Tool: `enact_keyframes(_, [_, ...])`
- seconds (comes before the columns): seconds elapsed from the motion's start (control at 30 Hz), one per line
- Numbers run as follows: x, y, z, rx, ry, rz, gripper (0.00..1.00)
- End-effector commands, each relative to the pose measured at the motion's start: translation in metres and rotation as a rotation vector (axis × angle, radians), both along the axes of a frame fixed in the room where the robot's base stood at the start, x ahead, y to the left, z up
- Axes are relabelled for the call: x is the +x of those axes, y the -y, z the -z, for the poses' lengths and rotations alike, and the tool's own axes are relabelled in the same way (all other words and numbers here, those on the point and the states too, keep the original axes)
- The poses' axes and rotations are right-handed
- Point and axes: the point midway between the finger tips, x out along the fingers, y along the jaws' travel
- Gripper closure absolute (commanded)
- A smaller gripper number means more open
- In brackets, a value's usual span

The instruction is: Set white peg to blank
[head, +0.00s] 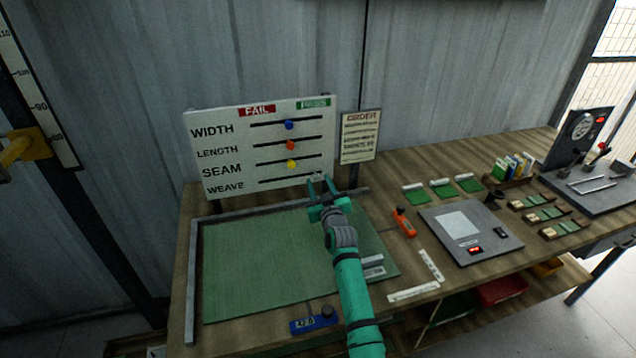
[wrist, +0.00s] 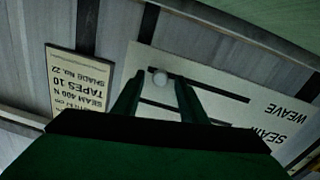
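The white peg (wrist: 160,78) is on the WEAVE row of the white board (head: 222,120), at the slot end under the green PASS label (head: 313,103). In the wrist view, which is upside down, the rest of its slot (wrist: 222,92) runs off to the right, empty. My gripper (head: 320,184) is at the board's lower right corner. Its two fingers are apart, one on each side of the white peg, with visible gaps. The blue peg (head: 289,125), orange peg (head: 290,145) and yellow peg (head: 291,163) are near the middle of their slots, between FAIL (head: 257,110) and PASS.
An order card (head: 359,137) stands just right of the board. A green mat (head: 255,262) covers the bench below. An orange-handled tool (head: 404,222), a grey panel (head: 495,250) and green swatches (head: 442,188) lie to the right. The space before the board's left side is clear.

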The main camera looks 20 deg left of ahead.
Motion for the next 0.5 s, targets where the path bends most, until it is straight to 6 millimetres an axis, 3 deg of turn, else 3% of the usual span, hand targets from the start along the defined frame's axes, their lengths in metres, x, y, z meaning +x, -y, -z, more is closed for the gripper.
enact_keyframes(0.47, [0.009, -0.0064, -0.0003, 0.001, 0.001, 0.0, 0.61])
enact_keyframes(0.5, [0.009, -0.0064, -0.0003, 0.001, 0.001, 0.0, 0.69])
